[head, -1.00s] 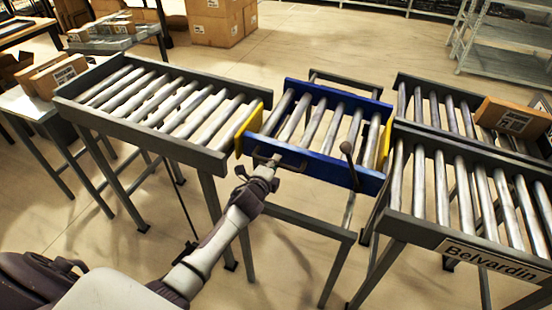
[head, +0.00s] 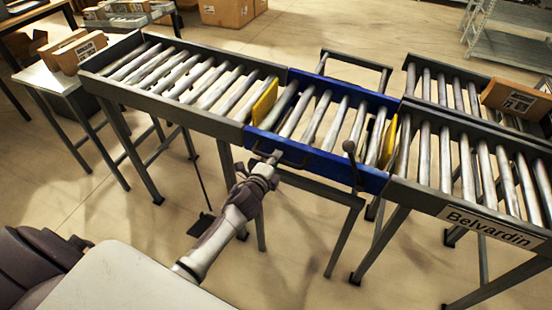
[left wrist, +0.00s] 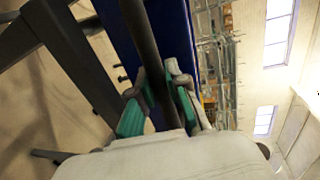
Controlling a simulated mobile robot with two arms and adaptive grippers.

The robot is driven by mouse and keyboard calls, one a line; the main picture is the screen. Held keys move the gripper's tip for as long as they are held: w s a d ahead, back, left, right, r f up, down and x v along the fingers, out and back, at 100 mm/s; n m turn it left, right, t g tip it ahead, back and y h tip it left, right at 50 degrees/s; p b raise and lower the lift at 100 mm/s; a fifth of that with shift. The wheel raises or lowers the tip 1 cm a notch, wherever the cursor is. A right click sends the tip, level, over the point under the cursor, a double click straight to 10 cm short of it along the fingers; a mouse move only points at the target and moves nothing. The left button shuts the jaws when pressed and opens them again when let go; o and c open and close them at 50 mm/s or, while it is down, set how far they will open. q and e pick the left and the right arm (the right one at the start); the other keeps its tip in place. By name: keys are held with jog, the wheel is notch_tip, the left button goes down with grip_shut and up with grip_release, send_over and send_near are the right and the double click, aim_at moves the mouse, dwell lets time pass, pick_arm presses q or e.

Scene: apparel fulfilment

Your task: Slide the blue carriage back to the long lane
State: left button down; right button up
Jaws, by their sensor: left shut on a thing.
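The blue carriage (head: 330,164), a short roller section with blue side rails, sits between the left roller lane (head: 165,112) and the right-hand lanes. Its front rail runs about level with the left lane's front rail and with that of the near right lane labelled Belvardin (head: 455,200). Yellow plates stand at its left end (head: 264,102) and right end (head: 388,142). My left gripper (head: 274,157) is shut on the dark handle bar on the carriage's front; the left wrist view shows the bar (left wrist: 140,35) between its green-padded fingers (left wrist: 158,108). My right gripper is not in view.
A dark lever with a round knob (head: 349,147) stands at the carriage's front right. The support frame (head: 357,59) sticks out empty behind the carriage. A far right lane (head: 440,85) lies behind the Belvardin lane, with a cardboard box (head: 515,98) near it.

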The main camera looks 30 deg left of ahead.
pick_arm(q)
jog(key=c, duration=1.6)
grip_release()
jog(key=shift+s+f, duration=0.15)
jog(key=shift+f, duration=0.05)
jog(key=o, duration=0.5)
jog(key=shift+s+r, duration=0.15)
jog(key=shift+c, duration=0.2)
jog(key=v, duration=1.2)
